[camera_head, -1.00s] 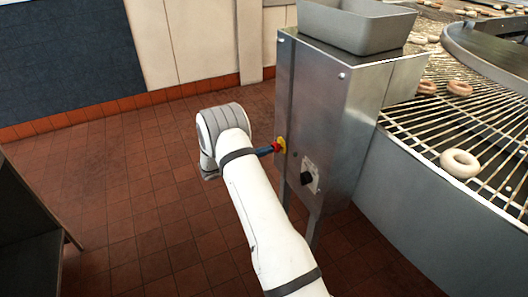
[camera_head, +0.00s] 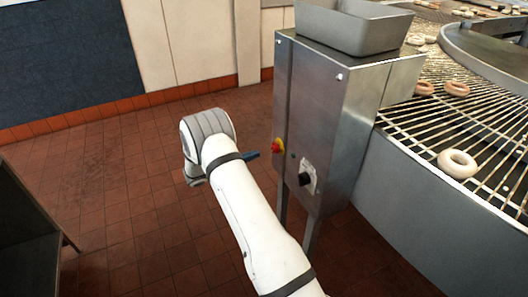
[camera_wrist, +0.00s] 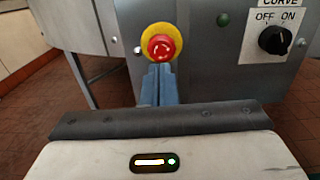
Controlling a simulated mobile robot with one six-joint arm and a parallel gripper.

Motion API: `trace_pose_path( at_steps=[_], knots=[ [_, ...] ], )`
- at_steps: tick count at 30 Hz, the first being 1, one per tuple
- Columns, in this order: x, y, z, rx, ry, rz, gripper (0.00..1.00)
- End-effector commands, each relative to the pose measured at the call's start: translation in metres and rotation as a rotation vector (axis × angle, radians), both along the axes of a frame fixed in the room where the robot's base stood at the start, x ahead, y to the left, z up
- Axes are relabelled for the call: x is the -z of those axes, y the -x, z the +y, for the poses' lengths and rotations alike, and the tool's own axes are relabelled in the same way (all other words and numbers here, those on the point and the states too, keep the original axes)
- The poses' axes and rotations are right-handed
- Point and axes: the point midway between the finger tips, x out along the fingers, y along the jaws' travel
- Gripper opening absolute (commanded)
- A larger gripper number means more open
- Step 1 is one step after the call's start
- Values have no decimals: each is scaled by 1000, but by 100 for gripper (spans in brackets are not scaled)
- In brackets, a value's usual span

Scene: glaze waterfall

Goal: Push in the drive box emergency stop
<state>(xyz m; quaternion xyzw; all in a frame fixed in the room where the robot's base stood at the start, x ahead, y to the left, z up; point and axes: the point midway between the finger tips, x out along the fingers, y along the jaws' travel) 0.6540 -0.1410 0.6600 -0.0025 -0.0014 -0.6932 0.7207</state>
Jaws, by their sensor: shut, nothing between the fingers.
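The emergency stop is a red mushroom button (camera_wrist: 162,46) on a yellow round base (camera_wrist: 146,40), on the front of the steel drive box (camera_wrist: 205,75). In the head view the red button (camera_head: 275,148) shows on the left part of the steel drive box (camera_head: 325,110). My gripper (camera_wrist: 160,70) is shut and empty, its blue fingers pointing at the box just below the button in the wrist view. I cannot tell whether the button is pushed in.
A black OFF/ON knob (camera_wrist: 275,40) and a small green button (camera_wrist: 223,19) are right of the stop. A grey bin (camera_head: 355,25) sits on the box. The wire conveyor (camera_head: 470,120) with doughnuts (camera_head: 458,163) is at right.

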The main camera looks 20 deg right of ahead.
Motion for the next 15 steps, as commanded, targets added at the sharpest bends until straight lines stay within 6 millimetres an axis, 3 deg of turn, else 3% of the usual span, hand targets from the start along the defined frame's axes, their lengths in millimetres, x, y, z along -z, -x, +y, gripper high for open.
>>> trace_pose_path(
  at_steps=[1, 6, 15],
  knots=[
    [-1, 0, 15, -6, 1, 1, 0],
    [-1, 1, 52, -5, 0, 1, 0],
    [1, 3, 82, -1, -1, 2, 0]
  ],
)
